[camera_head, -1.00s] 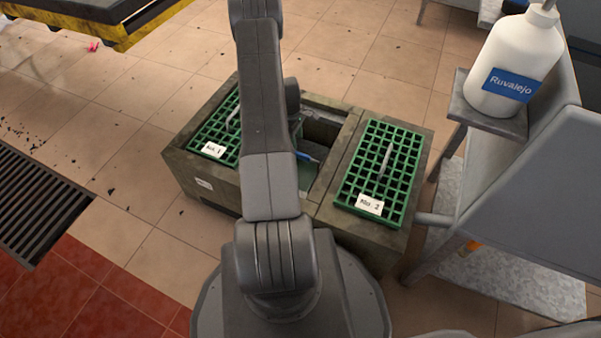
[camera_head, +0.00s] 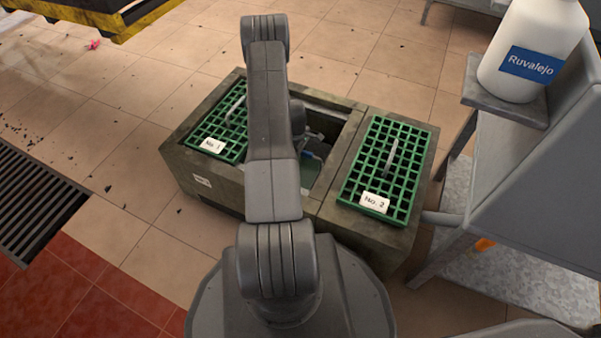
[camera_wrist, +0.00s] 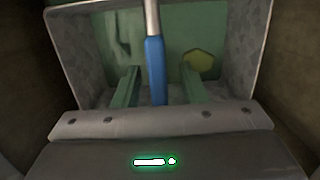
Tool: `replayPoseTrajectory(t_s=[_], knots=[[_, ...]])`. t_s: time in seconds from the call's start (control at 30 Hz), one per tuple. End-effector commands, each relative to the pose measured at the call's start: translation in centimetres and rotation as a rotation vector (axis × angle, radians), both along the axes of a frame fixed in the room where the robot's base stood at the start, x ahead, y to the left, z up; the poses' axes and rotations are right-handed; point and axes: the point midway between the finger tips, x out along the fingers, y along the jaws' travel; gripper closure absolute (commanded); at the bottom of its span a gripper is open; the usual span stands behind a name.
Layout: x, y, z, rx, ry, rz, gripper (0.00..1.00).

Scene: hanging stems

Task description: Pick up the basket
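The basket (camera_wrist: 240,55) appears in the wrist view as a grey, mottled box with a pale rim, down inside the open middle of the floor box. Its handle has a blue grip (camera_wrist: 155,72) on a pale rod. My gripper (camera_wrist: 158,85) has two greenish fingers on either side of the blue grip, with a visible gap at each side, so it is open. A yellowish six-sided shape (camera_wrist: 200,62) lies beyond the right finger. In the head view a bit of blue grip (camera_head: 308,155) shows in the opening; my arm hides much of it.
The stone-like floor box (camera_head: 203,184) has green grate covers No. 1 (camera_head: 222,122) and No. 2 (camera_head: 385,165) beside the opening. A white Ruvalejo bottle (camera_head: 525,70) stands on a ledge at the right.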

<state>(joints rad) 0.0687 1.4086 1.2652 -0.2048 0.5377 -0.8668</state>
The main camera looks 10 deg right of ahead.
Motion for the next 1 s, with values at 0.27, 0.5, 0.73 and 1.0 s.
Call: replayPoseTrajectory(t_s=[0.27,0.5,0.73,1.0], knots=[[0.0,0.0,0.1,0.0,0.0,0.0,0.95],[0.1,0.0,0.2,-0.001,-0.001,0.0,1.0],[0.1,0.0,1.5,0.0,-0.002,0.0,1.0],[0.1,0.0,6.9,-0.001,-0.003,0.0,1.0]])
